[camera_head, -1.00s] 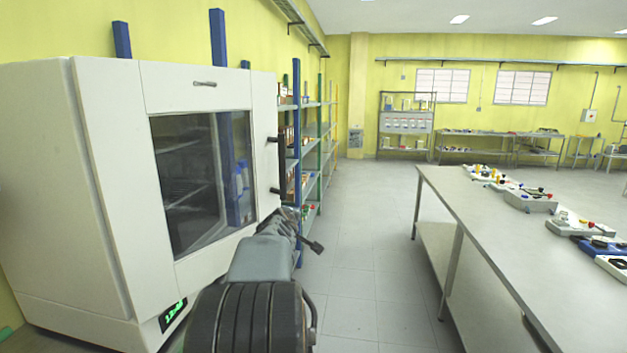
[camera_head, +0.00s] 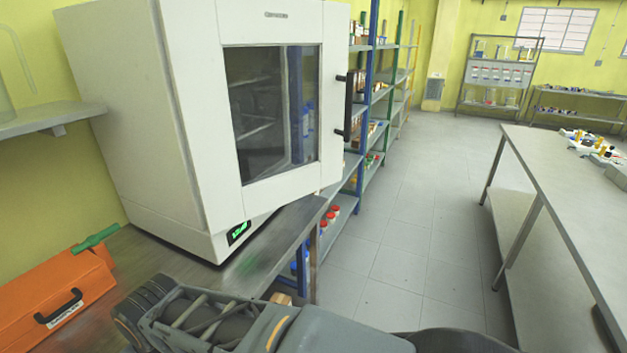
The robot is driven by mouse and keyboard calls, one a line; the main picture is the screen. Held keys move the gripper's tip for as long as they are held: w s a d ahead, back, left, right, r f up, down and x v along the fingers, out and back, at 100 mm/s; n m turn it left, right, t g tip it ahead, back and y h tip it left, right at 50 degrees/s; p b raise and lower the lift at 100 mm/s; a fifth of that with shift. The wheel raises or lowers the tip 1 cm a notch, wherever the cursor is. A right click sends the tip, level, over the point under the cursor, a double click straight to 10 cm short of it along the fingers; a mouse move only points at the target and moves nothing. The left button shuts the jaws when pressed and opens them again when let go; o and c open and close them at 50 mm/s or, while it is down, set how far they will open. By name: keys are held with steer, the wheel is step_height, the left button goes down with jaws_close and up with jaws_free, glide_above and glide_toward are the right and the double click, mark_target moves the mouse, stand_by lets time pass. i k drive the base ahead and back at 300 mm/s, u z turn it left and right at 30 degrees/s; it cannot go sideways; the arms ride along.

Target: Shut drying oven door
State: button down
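The white drying oven (camera_head: 130,110) stands on a grey metal bench at the left. Its door (camera_head: 335,70) has a large dark window (camera_head: 272,120) and a black vertical handle (camera_head: 348,105) at its right edge. The door's lower edge reaches out to the right over the bench edge, so it seems to stand away from the body; how wide the gap is I cannot tell. A green lit display (camera_head: 238,232) shows at the lower front. My arm crosses the bottom of the picture, well below the handle. My gripper is not in view.
An orange case (camera_head: 45,310) lies on the bench at the lower left. Shelving with bottles (camera_head: 370,140) stands behind the door's handle side. A long table (camera_head: 570,190) is at the right, with clear floor (camera_head: 420,210) between.

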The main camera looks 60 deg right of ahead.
mark_target(195, 33)
steer(key=u, duration=0.55)
steer(key=k, duration=0.9)
steer(key=z, duration=1.55)
steer(key=i, duration=0.5)
steer(key=u, duration=0.1)
